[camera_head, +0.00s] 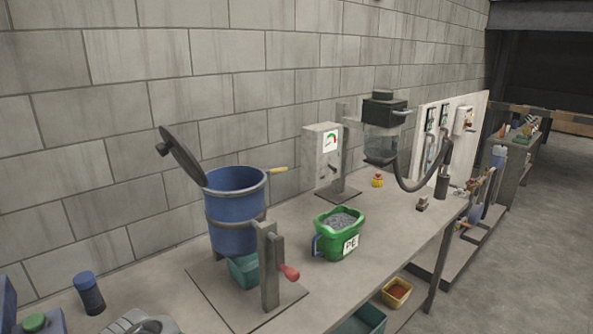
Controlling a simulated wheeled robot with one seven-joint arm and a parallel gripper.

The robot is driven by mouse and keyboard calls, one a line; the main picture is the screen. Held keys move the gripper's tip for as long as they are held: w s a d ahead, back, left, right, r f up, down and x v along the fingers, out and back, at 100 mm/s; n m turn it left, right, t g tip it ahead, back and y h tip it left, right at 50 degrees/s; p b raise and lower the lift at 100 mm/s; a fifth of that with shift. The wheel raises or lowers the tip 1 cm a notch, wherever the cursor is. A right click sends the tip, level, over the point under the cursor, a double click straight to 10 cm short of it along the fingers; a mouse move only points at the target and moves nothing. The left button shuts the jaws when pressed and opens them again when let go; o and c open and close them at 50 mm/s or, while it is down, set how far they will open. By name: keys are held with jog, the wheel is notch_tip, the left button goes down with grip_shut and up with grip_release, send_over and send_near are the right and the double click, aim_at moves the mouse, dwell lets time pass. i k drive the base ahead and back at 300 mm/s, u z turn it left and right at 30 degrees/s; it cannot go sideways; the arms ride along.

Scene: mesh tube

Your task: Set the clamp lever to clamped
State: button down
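I cannot tell for sure which handle is the clamp lever. A lever with a red grip (289,272) sticks out from a grey post in front of the blue drum (236,207). A yellow handle (278,170) sticks out to the right from the drum's upper rim. A light grey lever (401,112) sits on the right side of the black-topped clear hopper (381,138). None of these shows a readable clamped or unclamped mark. The drum's dark lid (182,157) stands tilted open to the left. My gripper is not in view.
A green bucket (339,233) marked PE, full of grey pellets, stands on the bench (290,212) right of the drum. A grey box with a dial (323,156) stands behind it. A dark hose (431,179) hangs at the right.

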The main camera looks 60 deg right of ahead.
aim_at(274, 170)
jog(key=k, duration=0.45)
jog(key=z, duration=0.8)
jog(key=i, duration=0.5)
